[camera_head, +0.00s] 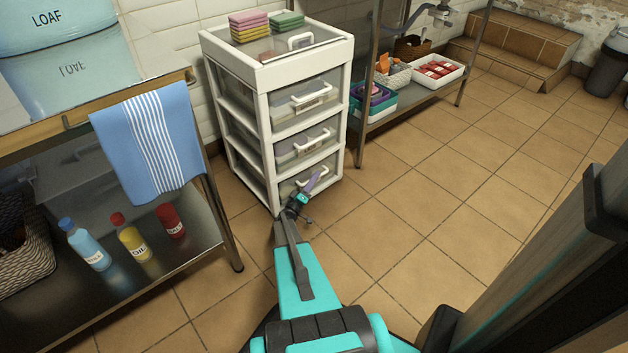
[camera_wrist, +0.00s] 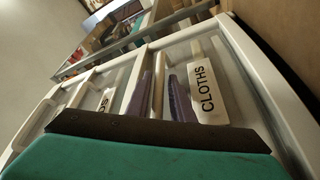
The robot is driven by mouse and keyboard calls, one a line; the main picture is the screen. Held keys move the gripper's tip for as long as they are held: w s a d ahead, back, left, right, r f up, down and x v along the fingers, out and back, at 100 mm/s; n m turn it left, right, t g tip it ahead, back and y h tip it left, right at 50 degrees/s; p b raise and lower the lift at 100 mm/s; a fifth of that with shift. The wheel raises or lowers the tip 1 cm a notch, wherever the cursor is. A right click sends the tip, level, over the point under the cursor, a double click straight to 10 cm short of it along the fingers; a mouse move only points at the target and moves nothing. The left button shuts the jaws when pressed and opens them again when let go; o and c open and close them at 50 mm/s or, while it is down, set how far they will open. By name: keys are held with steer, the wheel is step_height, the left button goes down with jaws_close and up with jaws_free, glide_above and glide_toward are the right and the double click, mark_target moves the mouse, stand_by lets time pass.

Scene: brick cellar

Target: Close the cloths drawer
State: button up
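The white cabinet (camera_head: 262,75) with a stack of clear-fronted drawers stands against the tiled wall in the head view. The cloths drawer shows in the wrist view by its white CLOTHS label (camera_wrist: 207,93); it appears to be the lowest drawer (camera_head: 300,184). How far it stands out from the frame is hard to tell. My gripper (camera_head: 315,180) is at the front of this drawer, partly covering it and its handle. In the wrist view its two purple fingers (camera_wrist: 163,98) stand apart with a gap between them, beside the label. No grasp is visible, and contact cannot be told.
Yellow, pink and green cloths or sponges (camera_head: 250,26) lie on the cabinet top. A table with a blue striped towel (camera_head: 150,140) and bottles (camera_head: 130,238) below stands left. A metal rack with trays (camera_head: 436,72) stands right. The tiled floor (camera_head: 440,210) right of my arm is clear.

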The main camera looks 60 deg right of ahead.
steer(key=shift+a, duration=0.1)
steer(key=shift+s+a+f, duration=0.1)
steer(key=shift+a, duration=0.35)
steer(key=p+v, duration=0.3)
steer(key=v, duration=0.9)
steer(key=shift+a, duration=0.4)
steer(key=shift+f, duration=0.1)
